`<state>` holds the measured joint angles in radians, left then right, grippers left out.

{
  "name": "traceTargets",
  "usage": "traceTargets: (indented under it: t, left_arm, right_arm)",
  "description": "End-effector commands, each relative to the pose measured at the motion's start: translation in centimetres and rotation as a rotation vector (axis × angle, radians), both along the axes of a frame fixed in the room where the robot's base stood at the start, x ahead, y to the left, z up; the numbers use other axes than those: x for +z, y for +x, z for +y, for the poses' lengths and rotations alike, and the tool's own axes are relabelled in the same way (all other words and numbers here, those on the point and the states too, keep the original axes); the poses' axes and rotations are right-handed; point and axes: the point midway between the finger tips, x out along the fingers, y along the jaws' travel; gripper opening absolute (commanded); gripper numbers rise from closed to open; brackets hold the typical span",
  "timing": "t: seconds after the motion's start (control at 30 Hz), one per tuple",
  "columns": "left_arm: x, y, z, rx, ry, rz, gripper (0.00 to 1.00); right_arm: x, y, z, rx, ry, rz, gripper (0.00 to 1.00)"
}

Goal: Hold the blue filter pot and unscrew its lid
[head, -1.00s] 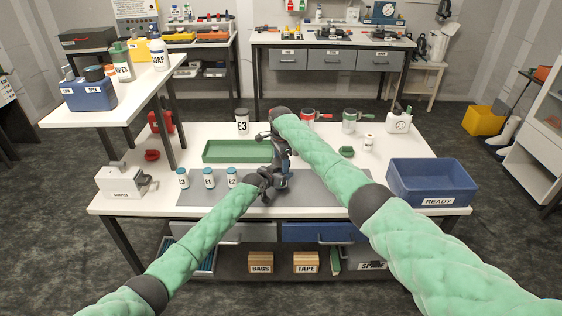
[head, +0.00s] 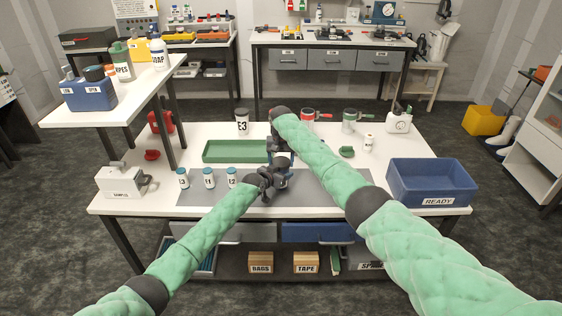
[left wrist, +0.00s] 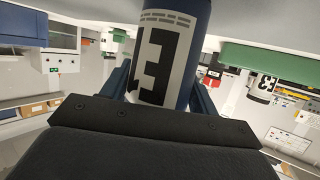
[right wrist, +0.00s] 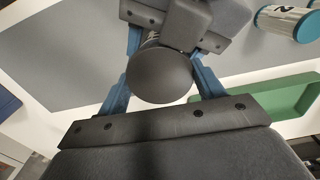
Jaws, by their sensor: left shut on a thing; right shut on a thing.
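The filter pot (left wrist: 180,60) is blue with a white label marked with a large black E and part of another character. My left gripper (head: 266,182) is shut around its body above the grey mat; the blue fingers flank the pot in the left wrist view. The round dark lid (right wrist: 160,75) lies between the blue fingers of my right gripper (head: 281,150), which is shut on it from above. In the right wrist view my left gripper shows just beyond the lid. In the head view the grippers mostly hide the pot. I cannot tell how far the lid is turned.
The grey mat (head: 325,190) has several small blue-capped bottles at its left. A green tray (head: 225,151) lies behind the grippers. A blue READY bin (head: 432,180) stands at right, a white SAMPLES box (head: 120,183) at left. An E3 canister (head: 242,122) stands at the back.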

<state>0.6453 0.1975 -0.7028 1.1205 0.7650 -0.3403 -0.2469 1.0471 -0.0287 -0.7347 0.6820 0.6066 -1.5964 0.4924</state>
Motion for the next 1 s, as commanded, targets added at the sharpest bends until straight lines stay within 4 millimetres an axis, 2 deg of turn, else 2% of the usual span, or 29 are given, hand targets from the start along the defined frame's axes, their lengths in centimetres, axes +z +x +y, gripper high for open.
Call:
traceTargets:
  t: [0.1,0.3,0.67,0.7,0.77,1.0]
  left_arm:
    - [-0.04,-0.1,-0.13,-0.002,-0.001,0.0,0.0]
    - [-0.06,-0.11,-0.13,-0.002,0.0,0.0,0.0]
    - [-0.08,-0.13,-0.12,-0.002,0.0,0.0,0.0]
    - [-0.08,-0.13,-0.12,-0.002,0.001,0.001,0.0]
    - [-0.07,-0.12,-0.11,-0.002,-0.001,0.0,0.0]
    - [-0.04,-0.06,-0.1,-0.001,0.0,0.0,0.0]
  right_arm:
    - [0.12,0.17,-0.2,0.151,-0.001,-0.004,0.4]
    - [0.13,0.2,-0.21,0.313,-0.001,-0.005,0.4]
    - [0.15,0.21,-0.22,0.338,-0.001,-0.005,0.4]
    - [0.14,0.21,-0.22,0.337,-0.001,-0.005,0.75]
    - [0.13,0.18,-0.19,0.337,-0.001,-0.005,0.87]
    - [0.07,0.03,0.08,0.34,0.002,-0.002,0.89]
